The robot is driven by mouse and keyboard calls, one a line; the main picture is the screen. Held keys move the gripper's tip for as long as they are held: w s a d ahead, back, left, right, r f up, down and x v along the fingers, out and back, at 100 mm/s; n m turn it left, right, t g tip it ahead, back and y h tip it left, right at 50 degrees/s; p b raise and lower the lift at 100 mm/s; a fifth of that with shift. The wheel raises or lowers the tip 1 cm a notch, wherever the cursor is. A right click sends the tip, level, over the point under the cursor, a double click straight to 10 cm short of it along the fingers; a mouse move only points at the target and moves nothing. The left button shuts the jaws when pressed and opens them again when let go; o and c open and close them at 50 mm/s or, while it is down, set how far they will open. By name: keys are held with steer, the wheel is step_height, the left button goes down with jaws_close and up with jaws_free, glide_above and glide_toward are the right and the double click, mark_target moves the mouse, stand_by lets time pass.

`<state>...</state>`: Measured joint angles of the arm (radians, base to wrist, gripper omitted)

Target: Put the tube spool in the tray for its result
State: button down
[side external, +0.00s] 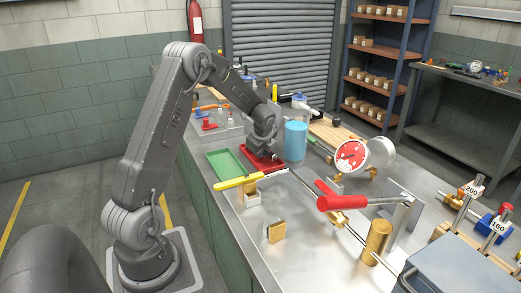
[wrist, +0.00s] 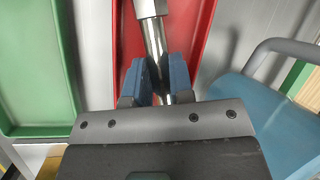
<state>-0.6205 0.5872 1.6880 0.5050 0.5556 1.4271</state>
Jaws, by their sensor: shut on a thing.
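The tube spool (wrist: 153,35), a shiny metal tube with a wider end, is held between the blue-padded fingers of my gripper (wrist: 160,78). In the wrist view it is over the red tray (wrist: 194,30); whether it touches the tray floor I cannot tell. In the side view my gripper (side external: 262,155) is low over the red tray (side external: 249,153), and the spool is too small to make out. The green tray (side external: 226,164) is just left of the red one and looks empty. It also shows in the wrist view (wrist: 35,65).
A light blue jug (side external: 295,141) stands close to the right of the red tray. A yellow handle (side external: 238,182), a red-handled valve (side external: 338,202) and a dial gauge (side external: 351,157) are in front and to the right. A brass block (side external: 276,232) sits on the bare front bench.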

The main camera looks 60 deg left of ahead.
steer(key=c, duration=0.9)
jaws_free()
steer(key=shift+f, duration=0.1)
steer(key=v, duration=1.4)
steer(key=shift+a, duration=0.15)
steer(key=shift+c, duration=0.3)
jaws_close()
